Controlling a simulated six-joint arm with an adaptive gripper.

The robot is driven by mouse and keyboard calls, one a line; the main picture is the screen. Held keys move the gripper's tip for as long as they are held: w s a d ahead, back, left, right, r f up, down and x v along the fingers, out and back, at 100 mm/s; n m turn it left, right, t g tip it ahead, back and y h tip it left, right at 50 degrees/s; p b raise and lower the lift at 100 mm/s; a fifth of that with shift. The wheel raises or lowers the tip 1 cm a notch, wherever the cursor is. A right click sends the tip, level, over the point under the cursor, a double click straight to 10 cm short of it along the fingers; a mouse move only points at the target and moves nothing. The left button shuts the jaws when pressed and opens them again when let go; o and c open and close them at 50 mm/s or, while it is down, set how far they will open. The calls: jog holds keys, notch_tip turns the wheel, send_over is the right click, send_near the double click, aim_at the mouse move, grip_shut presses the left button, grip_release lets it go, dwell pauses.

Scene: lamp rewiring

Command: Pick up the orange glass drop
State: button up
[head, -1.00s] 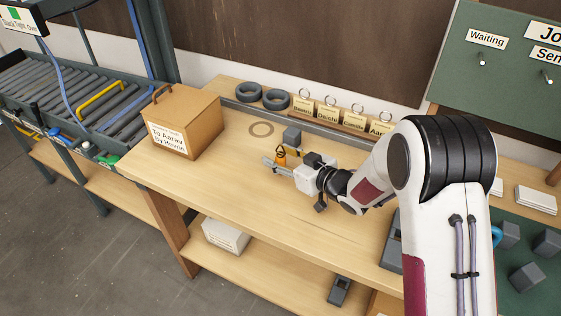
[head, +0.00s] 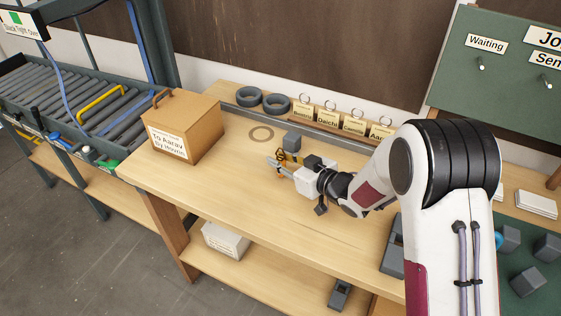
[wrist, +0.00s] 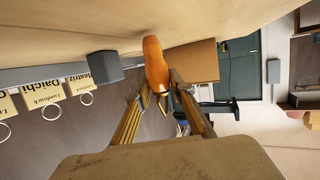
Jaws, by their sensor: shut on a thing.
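The orange glass drop (wrist: 155,63) is an elongated, glossy orange piece, wider at one end. In the wrist view it sits between the two fingertips of my gripper (wrist: 158,86), which is shut on it. Part of its narrow end is between the fingers. In the head view my gripper (head: 279,164) is low over the middle of the workbench, and only a small orange patch of the drop (head: 281,155) shows by the fingers. I cannot tell whether the drop touches the bench top.
A grey block (head: 292,140) stands just behind my gripper on the workbench (head: 235,180). A cardboard box (head: 185,130) is to the left. Two dark rings and several name tags (head: 328,116) line the back edge. The bench front is clear.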

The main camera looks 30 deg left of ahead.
jog(key=shift+r, duration=4.7)
jog(key=shift+w+d, duration=0.1)
